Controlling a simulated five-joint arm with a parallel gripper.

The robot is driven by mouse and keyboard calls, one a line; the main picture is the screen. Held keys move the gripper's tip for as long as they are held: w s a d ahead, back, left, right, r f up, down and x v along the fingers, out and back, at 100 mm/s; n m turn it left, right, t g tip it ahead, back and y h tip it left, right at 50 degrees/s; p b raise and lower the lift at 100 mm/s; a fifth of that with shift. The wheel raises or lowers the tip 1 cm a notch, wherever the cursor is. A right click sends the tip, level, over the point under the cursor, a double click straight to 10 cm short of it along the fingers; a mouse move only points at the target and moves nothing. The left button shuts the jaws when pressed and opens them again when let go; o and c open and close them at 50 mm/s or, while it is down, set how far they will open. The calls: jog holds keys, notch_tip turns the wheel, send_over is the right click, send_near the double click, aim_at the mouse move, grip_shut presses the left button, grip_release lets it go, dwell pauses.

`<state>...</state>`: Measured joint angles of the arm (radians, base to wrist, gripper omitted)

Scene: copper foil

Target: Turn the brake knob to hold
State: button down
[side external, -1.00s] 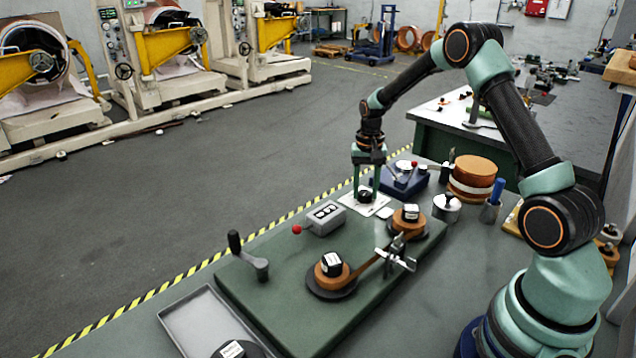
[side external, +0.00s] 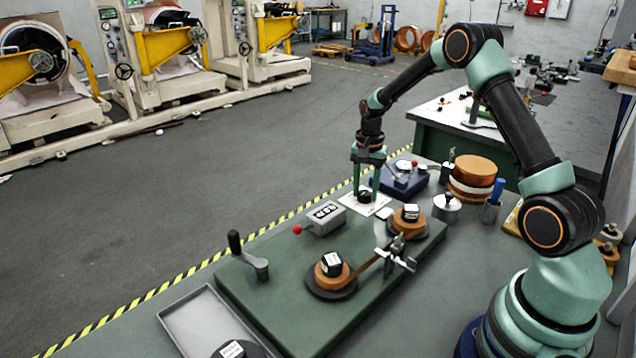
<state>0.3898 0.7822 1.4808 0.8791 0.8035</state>
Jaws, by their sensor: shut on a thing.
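The brake knob (side external: 365,195) is a small dark round knob on a white plate (side external: 378,206) at the far end of the green winding board (side external: 300,305). My gripper (side external: 364,189) points straight down over the plate. Its two green fingers are shut on the knob, one on each side. The fingers hide part of the knob. Its pointer and the plate's markings are too small to read.
A grey counter box (side external: 325,218) with a red-tipped lever stands left of the plate. Two copper foil reels (side external: 331,270) (side external: 408,218) and a metal clamp (side external: 397,256) are nearer. A blue device (side external: 405,182) stands close behind my gripper. A crank (side external: 248,258) rises at the left.

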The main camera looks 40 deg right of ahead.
aim_at(365, 192)
jog(key=shift+r, duration=0.1)
jog(key=shift+c, duration=1.9)
grip_release()
notch_tip(365, 192, up, 12)
